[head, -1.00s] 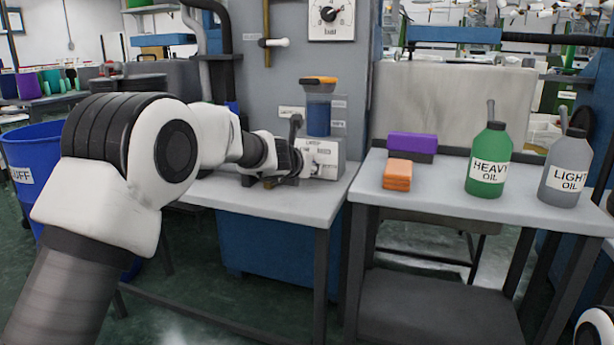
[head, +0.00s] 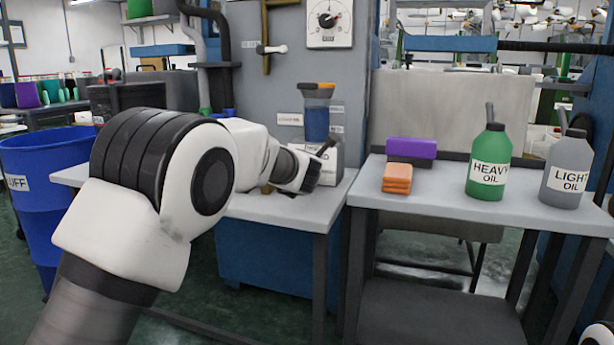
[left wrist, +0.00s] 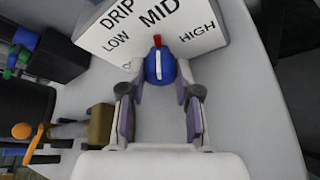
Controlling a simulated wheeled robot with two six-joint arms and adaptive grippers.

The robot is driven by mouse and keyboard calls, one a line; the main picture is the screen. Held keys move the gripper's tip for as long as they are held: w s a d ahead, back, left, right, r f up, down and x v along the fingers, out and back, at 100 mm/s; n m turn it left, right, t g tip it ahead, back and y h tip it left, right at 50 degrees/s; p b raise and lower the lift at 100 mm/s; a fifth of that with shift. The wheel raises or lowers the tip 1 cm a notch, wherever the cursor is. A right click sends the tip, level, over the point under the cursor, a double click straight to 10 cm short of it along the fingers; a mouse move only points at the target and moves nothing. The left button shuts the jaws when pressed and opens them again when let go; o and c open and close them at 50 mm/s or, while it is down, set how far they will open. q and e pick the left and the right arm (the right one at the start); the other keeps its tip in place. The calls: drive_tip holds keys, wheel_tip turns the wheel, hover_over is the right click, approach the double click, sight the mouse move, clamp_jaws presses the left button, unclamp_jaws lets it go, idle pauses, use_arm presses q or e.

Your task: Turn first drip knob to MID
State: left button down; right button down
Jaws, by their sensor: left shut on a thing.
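In the left wrist view a blue knob (left wrist: 160,67) with a white line and a red tip stands at a white panel (left wrist: 125,45) lettered DRIP, LOW, MID and HIGH. The red tip points roughly at MID. My left gripper (left wrist: 158,88) is shut on the knob, one finger on each side. In the head view the left arm reaches to the white drip box (head: 326,160), and its wrist hides much of the box front and the knob. My right gripper is not in view.
On the right table (head: 450,203) are purple and orange blocks (head: 397,178), a green HEAVY OIL bottle (head: 489,165) and a grey LIGHT OIL bottle (head: 566,172).

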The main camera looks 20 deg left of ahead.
use_arm(q)
drive_tip(key=shift+f, duration=0.1)
idle(0.3)
drive_tip(key=c, duration=1.1)
unclamp_jaws()
drive_tip(key=v, duration=1.2)
